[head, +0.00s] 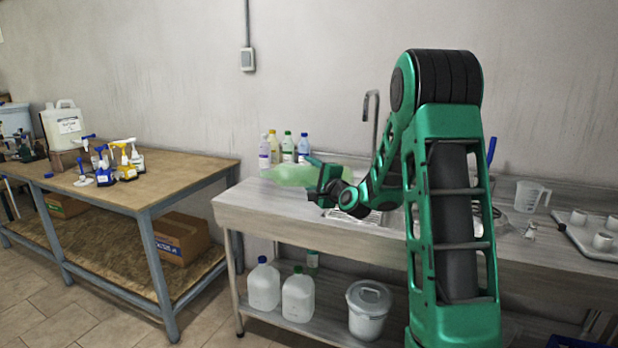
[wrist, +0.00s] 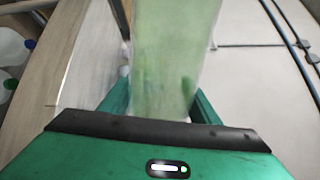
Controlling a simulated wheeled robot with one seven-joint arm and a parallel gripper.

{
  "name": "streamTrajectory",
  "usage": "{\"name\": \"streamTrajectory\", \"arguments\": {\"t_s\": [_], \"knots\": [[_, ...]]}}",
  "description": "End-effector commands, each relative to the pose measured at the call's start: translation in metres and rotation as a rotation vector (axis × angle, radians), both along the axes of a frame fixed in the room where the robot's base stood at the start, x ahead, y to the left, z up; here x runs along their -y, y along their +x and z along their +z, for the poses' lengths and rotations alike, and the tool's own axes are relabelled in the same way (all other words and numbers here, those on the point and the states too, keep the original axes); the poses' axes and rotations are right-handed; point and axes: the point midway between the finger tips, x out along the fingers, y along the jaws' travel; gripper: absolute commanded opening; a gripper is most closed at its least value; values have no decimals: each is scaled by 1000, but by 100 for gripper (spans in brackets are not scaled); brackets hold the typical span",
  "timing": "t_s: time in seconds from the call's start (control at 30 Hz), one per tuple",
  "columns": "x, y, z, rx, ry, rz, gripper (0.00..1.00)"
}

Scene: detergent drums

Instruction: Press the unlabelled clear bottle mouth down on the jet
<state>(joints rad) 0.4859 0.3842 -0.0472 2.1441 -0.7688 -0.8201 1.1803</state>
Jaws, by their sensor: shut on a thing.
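A clear, pale green-looking bottle (head: 290,175) without a label lies nearly sideways above the steel sink counter (head: 255,199). My gripper (head: 329,181) is shut on it near its right end, and its other end points left. In the wrist view the bottle (wrist: 165,45) sits between the two green fingers (wrist: 160,108) and runs up out of the picture. The bottle's mouth cannot be made out clearly in either view. The jet cannot be made out in either view; my arm covers part of the sink.
Several labelled bottles (head: 288,147) stand at the back of the counter, behind the held bottle. A tap (head: 370,107) rises behind my arm. A measuring jug (head: 531,196) and a tray with white cups (head: 598,236) are at right. A wooden-topped table (head: 180,173) stands at left.

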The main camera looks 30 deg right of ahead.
Motion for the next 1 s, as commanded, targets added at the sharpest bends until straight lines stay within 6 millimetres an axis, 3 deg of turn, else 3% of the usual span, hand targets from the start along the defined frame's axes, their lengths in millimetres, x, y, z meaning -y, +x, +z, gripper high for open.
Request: {"name": "streamTrajectory", "arguments": {"t_s": [0.2,0.57,1.0], "knots": [[-2,5,0,-6,-184,0,34],[-2,5,0,-8,-220,1,34],[-2,5,0,-25,-689,3,34]]}}
